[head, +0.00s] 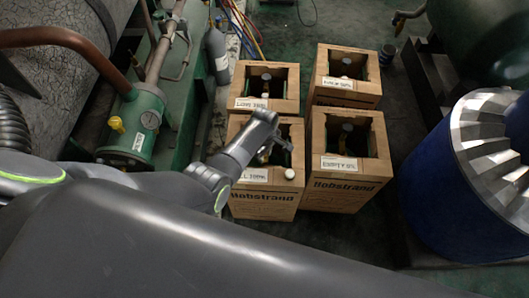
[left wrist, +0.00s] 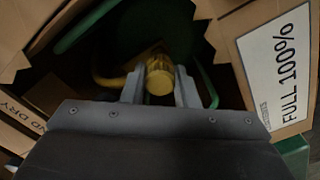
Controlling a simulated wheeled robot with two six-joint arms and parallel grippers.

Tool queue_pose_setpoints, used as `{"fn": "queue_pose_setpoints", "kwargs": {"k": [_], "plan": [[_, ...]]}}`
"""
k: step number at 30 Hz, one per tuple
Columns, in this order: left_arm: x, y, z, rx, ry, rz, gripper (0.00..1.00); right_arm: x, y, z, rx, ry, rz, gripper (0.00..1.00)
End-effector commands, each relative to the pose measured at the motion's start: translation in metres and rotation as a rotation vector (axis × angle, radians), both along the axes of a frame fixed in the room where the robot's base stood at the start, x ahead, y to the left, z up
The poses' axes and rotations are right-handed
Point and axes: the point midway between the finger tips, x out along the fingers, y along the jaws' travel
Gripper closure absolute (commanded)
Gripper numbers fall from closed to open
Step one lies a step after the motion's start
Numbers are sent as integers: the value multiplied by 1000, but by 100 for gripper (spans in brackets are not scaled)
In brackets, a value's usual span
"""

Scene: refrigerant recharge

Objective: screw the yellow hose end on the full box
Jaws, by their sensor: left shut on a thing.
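The full box (head: 262,205) is the front-left of the cartons in the head view, its label partly covered by my arm. In the left wrist view its "FULL 100%" label (left wrist: 281,67) is on the right, beside the dark opening. My left gripper (head: 275,143) reaches into the top opening. In the left wrist view its two fingers are shut on the yellow hose end (left wrist: 160,78), with yellow hose (left wrist: 108,81) curving off to the left. Whatever lies under the hose end is hidden, so I cannot tell whether it is on a valve. My right gripper is not in view.
The "EMPTY" box (head: 344,190) stands close on the right, with two more cartons (head: 280,85) (head: 345,65) behind. A white cap (head: 290,174) sits on the full box's front rim. Green machinery (head: 135,135) is left; a blue drum (head: 450,200) is right.

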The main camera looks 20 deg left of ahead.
Motion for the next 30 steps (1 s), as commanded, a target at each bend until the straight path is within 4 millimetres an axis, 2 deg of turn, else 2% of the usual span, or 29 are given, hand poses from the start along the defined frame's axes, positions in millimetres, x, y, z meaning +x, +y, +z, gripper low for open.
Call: {"fn": "queue_pose_setpoints", "kwargs": {"k": [30], "plan": [[1, 0, -12, 0, -2, 0, 95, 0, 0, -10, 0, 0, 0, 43]]}}
